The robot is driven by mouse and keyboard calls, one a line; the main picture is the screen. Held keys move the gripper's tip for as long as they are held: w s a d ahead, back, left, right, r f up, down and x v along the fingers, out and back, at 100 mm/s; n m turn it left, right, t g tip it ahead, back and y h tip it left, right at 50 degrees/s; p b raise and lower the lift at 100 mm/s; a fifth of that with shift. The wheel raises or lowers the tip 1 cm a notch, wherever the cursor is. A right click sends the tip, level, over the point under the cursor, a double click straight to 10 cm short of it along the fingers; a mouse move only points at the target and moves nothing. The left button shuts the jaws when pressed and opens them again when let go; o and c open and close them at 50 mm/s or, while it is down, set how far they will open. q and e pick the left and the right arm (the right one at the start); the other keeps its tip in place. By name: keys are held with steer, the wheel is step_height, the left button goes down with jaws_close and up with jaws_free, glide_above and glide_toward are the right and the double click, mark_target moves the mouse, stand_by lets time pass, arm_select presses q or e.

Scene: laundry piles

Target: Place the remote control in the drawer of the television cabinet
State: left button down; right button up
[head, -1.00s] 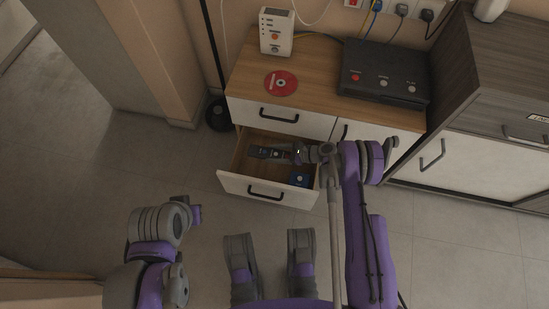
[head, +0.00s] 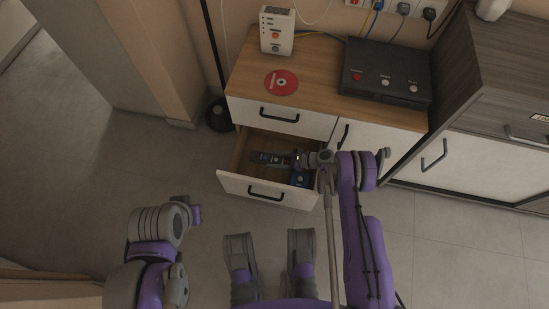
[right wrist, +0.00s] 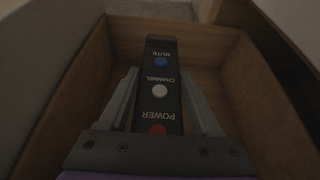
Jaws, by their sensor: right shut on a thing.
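The remote control (head: 264,157) is dark, with a blue, a white and a red button in the right wrist view (right wrist: 160,78). My right gripper (head: 287,159) is shut on it; in the right wrist view its fingers (right wrist: 160,108) lie on either side of the remote. The remote is within the outline of the open drawer (head: 262,190) of the television cabinet (head: 325,104); whether it touches the drawer bottom I cannot tell. The drawer's wooden walls (right wrist: 70,95) surround it in the right wrist view. My left arm is folded at the lower left; its gripper cannot be made out.
A blue item (head: 301,178) lies at the drawer's right side. On the cabinet top are a red disc (head: 281,82), a white device (head: 277,30) and a black box (head: 385,76). A darker cabinet (head: 480,150) stands at the right. The floor left of the drawer is clear.

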steer(key=o, duration=1.5)
steer(key=shift+f, duration=0.15)
steer(key=shift+r, duration=0.5)
steer(key=p+v, duration=0.2)
steer(key=v, duration=1)
steer(key=shift+r, duration=0.1)
